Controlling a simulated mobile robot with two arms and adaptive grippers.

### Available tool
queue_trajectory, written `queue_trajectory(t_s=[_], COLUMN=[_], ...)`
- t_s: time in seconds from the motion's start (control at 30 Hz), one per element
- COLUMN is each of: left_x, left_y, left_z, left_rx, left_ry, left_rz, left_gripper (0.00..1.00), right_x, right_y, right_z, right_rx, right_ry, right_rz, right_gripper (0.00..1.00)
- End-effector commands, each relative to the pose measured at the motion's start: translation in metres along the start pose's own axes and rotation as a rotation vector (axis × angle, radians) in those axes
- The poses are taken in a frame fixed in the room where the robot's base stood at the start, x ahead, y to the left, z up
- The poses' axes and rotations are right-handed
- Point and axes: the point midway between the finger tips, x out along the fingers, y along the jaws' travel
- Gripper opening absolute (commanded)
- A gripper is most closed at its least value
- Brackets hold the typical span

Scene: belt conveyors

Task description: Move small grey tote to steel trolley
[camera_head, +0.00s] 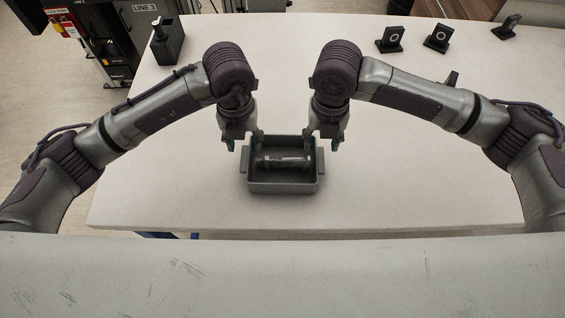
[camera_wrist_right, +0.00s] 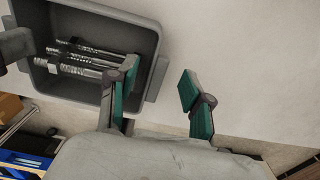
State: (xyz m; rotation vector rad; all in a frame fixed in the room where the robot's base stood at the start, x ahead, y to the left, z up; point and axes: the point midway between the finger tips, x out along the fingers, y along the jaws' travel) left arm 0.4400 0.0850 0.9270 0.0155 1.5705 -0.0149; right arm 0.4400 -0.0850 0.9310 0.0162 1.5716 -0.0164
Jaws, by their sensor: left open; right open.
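The small grey tote (camera_head: 284,187) stands upright on the pale table, with metal bolts (camera_head: 283,161) lying inside. It also shows in the right wrist view (camera_wrist_right: 72,92), where several long bolts (camera_wrist_right: 85,58) lie in it. My left gripper (camera_head: 243,142) is open at the tote's left end. My right gripper (camera_head: 323,143) is open at the tote's right end. In the right wrist view, the green-padded fingers of my right gripper (camera_wrist_right: 158,95) stand apart near the tote's rim, one appearing over its edge, the other outside. Contact cannot be told. No steel trolley is clearly seen.
The pale table (camera_head: 420,190) is clear around the tote. A dark open holder (camera_head: 167,40) stands at the back left, and small black stands (camera_head: 437,38) are at the back right. A blue item (camera_wrist_right: 25,160) shows low in the right wrist view.

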Motion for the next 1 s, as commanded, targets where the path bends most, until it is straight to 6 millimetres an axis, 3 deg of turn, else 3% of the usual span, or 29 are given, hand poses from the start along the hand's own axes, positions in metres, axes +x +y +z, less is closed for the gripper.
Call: queue_trajectory(t_s=[0.2,0.5,0.8,1.0], left_x=[0.016,0.017,0.017,0.017], left_y=[0.000,0.000,0.000,0.000], left_z=[0.000,0.000,0.000,0.000], left_rx=[0.000,0.000,0.000,0.000], left_ry=[0.000,0.000,0.000,0.000], left_rz=[0.001,0.000,0.000,0.000], left_gripper=[0.50,0.50,0.02,0.00], right_x=[0.016,0.017,0.017,0.017], right_y=[0.000,0.000,0.000,0.000], right_z=[0.000,0.000,0.000,0.000], right_rx=[-0.001,-0.001,-0.001,-0.001], right_ry=[0.000,0.000,0.000,0.000], right_rz=[0.000,0.000,0.000,0.000], right_gripper=[0.50,0.50,0.02,0.00])
